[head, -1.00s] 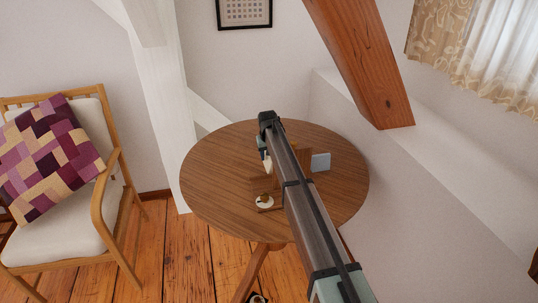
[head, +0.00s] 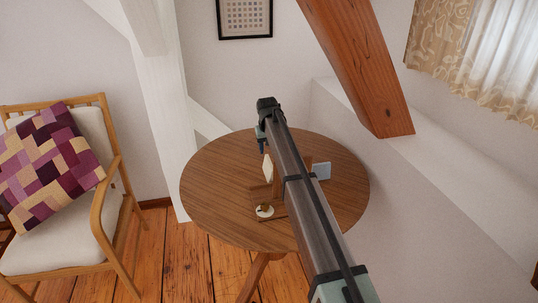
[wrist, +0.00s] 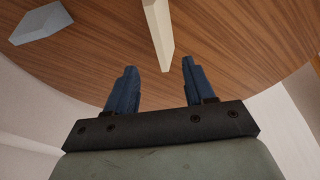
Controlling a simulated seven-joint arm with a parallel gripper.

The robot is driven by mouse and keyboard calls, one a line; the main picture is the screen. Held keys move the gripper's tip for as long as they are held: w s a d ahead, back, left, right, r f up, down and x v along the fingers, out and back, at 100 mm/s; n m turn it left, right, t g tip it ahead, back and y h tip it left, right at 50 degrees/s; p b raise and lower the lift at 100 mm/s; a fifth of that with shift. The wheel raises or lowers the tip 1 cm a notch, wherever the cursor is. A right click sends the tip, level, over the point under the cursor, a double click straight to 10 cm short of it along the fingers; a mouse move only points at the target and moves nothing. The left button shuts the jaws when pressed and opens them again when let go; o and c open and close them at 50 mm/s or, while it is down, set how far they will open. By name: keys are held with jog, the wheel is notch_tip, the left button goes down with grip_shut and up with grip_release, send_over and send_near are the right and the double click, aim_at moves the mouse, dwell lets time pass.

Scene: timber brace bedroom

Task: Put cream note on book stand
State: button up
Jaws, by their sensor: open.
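The cream note (head: 268,168) stands upright over the table in the head view, at the wooden book stand (head: 278,192); my arm hides much of the stand, so their exact contact is unclear. In the wrist view the note (wrist: 158,28) shows as a pale, nearly edge-on slab just beyond my fingertips, in line with the gap between them. My gripper (head: 261,146) is above the table, behind the note. It is open and empty, its two blue fingers apart in the wrist view (wrist: 160,70), with a gap to the note.
The round wooden table (head: 215,190) holds a light blue-grey block (head: 321,170) right of the stand and a small white round piece (head: 265,211) with a gold-brown top in front. A slanted timber brace (head: 355,65) rises behind right. The table's left side is clear.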

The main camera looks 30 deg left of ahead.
jog(key=shift+o, duration=0.5)
jog(key=shift+v, duration=0.95)
jog(key=t, duration=0.2)
send_over(269, 162)
jog(key=s, duration=0.2)
jog(key=shift+y, duration=0.3)
jog(key=f, duration=0.6)
jog(key=shift+s+d, duration=0.15)
jog(key=shift+d, duration=0.15)
jog(key=shift+x, duration=3.1)
jog(key=shift+s+f, duration=0.1)
jog(key=shift+f, duration=0.1)
jog(key=shift+f, duration=0.25)
